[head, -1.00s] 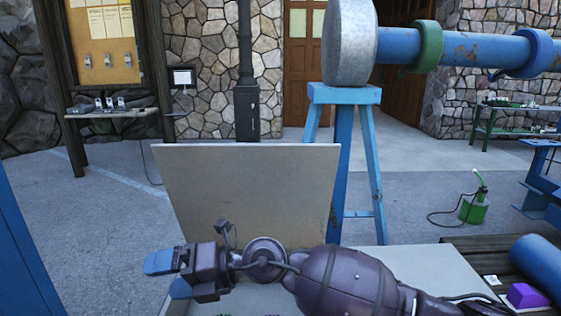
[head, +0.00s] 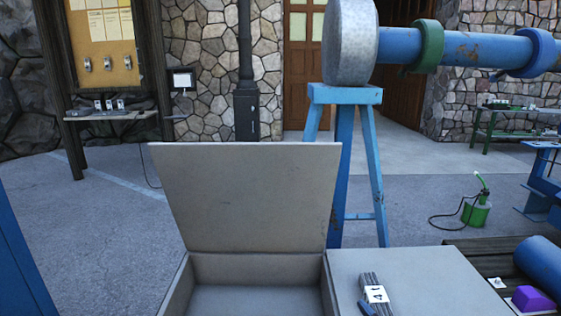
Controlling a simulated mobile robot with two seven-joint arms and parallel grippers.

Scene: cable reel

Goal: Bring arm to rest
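Neither of my grippers nor my arms is in the head view. An open grey box (head: 177,293) stands at the bottom centre, with its lid (head: 245,195) raised upright at the back. The visible part of its inside looks empty; its near part is cut off by the picture's edge. To its right is a flat light grey top (head: 430,275). A small dark grey ribbed item (head: 368,281) with a white marked label lies on it, partly cut off below.
A blue stand (head: 344,160) under a large blue pipe (head: 470,52) with coloured rings stands behind the box. A purple block (head: 533,298) and a blue cylinder (head: 545,265) lie at the lower right. A green can (head: 476,213) stands on the pavement.

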